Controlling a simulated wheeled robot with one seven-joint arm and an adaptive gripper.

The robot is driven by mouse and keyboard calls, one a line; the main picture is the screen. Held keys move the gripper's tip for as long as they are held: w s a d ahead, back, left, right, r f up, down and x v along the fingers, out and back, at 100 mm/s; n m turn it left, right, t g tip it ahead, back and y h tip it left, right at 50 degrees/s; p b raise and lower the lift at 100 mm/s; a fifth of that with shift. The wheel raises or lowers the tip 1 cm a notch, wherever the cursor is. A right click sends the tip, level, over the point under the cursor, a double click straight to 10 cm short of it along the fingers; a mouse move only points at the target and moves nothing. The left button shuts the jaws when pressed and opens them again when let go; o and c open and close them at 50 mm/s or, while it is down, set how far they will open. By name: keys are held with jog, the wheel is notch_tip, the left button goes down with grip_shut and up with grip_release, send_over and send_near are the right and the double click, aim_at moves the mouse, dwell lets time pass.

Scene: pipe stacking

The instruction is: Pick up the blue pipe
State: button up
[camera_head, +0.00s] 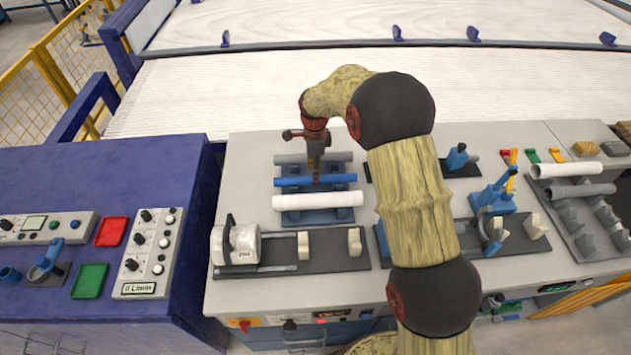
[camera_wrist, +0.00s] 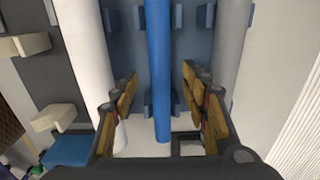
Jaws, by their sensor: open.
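The blue pipe (camera_head: 340,180) lies across a blue rack (camera_head: 345,215) on the worktop, between a grey pipe and a white pipe. In the wrist view the blue pipe (camera_wrist: 158,40) runs down the middle of the picture. My gripper (camera_head: 316,180) points down over the pipe's middle part. In the wrist view its fingers (camera_wrist: 160,78) are spread, one on each side of the blue pipe, with gaps between. The gripper is open and empty. How far the fingertips reach down beside the pipe is hard to tell.
The white pipe (camera_head: 315,201) lies close on the near side and the grey pipe (camera_head: 292,158) on the far side. A clamp fixture (camera_head: 238,245) stands in front. A second rack with pipes (camera_head: 580,190) is at the right. A blue control desk (camera_head: 100,180) is at the left.

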notch_tip(320, 180, down, 4)
jog(key=shift+r+b, duration=0.2)
jog(key=shift+b, duration=0.15)
jog(key=shift+c, duration=1.4)
grip_shut()
